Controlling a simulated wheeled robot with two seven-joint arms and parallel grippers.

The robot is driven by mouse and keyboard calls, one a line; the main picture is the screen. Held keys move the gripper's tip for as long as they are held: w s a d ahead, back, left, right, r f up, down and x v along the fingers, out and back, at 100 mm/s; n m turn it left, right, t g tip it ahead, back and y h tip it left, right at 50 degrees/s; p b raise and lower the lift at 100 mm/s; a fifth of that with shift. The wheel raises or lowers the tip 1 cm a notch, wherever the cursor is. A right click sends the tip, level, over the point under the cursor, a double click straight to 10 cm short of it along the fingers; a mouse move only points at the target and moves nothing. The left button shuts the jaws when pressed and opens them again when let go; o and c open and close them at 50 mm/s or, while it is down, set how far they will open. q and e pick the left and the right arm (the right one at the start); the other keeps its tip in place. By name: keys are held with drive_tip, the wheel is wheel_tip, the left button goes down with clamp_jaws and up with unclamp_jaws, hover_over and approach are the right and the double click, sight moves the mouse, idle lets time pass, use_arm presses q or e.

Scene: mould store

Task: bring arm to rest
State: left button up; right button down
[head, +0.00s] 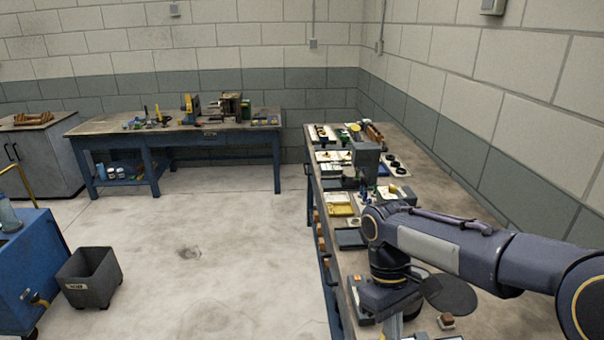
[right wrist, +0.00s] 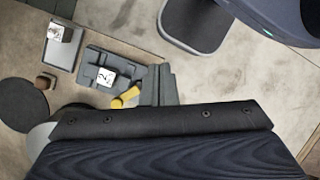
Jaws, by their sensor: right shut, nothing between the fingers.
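My right arm (head: 440,245) comes in from the right in the head view and reaches over the long bench (head: 500,315), with its wrist bent down. In the right wrist view my right gripper (right wrist: 157,82) shows as grey fingers closed together, with nothing held. A grey block with a white label (right wrist: 106,74) and a yellow piece (right wrist: 124,98) lie beside the fingers in that view; I cannot tell whether the fingers touch them. The wrist hides part of the bench in the head view. My left arm and gripper are not in view.
A black round disc (head: 452,295) and a small brown block (head: 445,321) lie near the wrist. Trays and tools crowd the bench's far part, around a grey machine (head: 364,165). A wall runs along its right. A blue workbench (head: 185,130), a dark bin (head: 90,278) and open floor are left.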

drive_tip(key=s+d+m+t+y, duration=0.2)
drive_tip(key=s+m+t, duration=0.2)
drive_tip(key=s, duration=0.3)
drive_tip(key=s+d+m+t+y, duration=0.2)
drive_tip(key=s+m+t+y, duration=0.1)
drive_tip(key=s, duration=0.4)
drive_tip(key=m+t, duration=0.1)
drive_tip(key=t, duration=0.1)
drive_tip(key=shift+s+d+t, duration=0.2)
drive_tip(key=shift+s+t, duration=0.2)
